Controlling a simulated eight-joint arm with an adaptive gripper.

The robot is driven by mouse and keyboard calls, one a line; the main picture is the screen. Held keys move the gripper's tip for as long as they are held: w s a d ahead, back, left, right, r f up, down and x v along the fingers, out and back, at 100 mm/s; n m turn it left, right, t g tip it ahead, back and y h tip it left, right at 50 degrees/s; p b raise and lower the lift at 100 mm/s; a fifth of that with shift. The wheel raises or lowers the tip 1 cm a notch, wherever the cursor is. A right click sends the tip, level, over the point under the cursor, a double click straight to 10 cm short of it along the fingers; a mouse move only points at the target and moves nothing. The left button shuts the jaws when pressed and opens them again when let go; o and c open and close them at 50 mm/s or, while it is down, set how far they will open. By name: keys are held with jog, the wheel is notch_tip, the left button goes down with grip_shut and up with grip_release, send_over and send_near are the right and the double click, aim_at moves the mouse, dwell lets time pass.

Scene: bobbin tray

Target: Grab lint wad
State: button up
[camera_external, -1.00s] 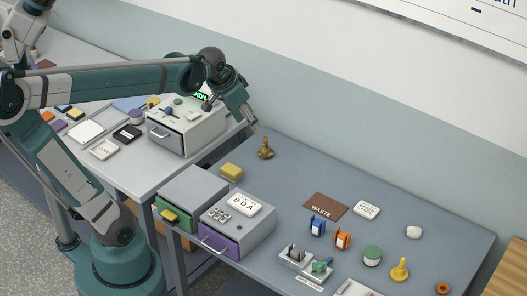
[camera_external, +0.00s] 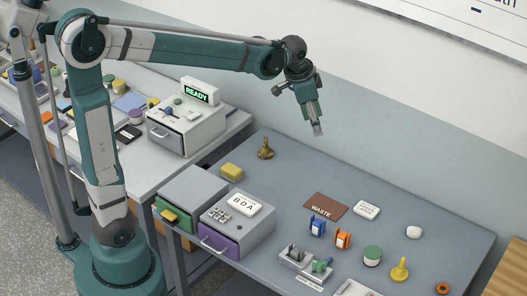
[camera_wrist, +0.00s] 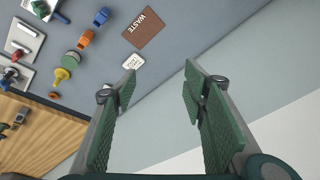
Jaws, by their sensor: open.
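The lint wad (camera_external: 414,232) is a small whitish lump lying on the grey table, toward the right in the external view.
Near the wad are a white label card (camera_external: 367,209), a green-lidded jar (camera_external: 372,255) and a yellow knobbed piece (camera_external: 399,270). A brown WASTE mat (camera_external: 325,206) lies left of them. Orange and blue pieces stand in front. A wall rises behind the table.

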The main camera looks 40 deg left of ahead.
jog(key=w+d+f+m+g, duration=0.1)
jog(key=w+d+f+m, duration=0.25)
jog(key=w+d, duration=0.45)
jog(key=m+g+y, duration=0.1)
jog(key=m+g, duration=0.1)
jog(key=m, duration=0.4)
send_over(415, 228)
jog(key=shift+n, duration=0.25)
jog(key=f, duration=2.1)
jog(key=shift+a+f, duration=0.3)
jog(key=shift+a, duration=0.05)
jog(key=shift+d+f, duration=0.35)
jog(key=shift+f, duration=0.05)
jog(key=shift+f, duration=1.25)
jog(key=shift+f, duration=2.6)
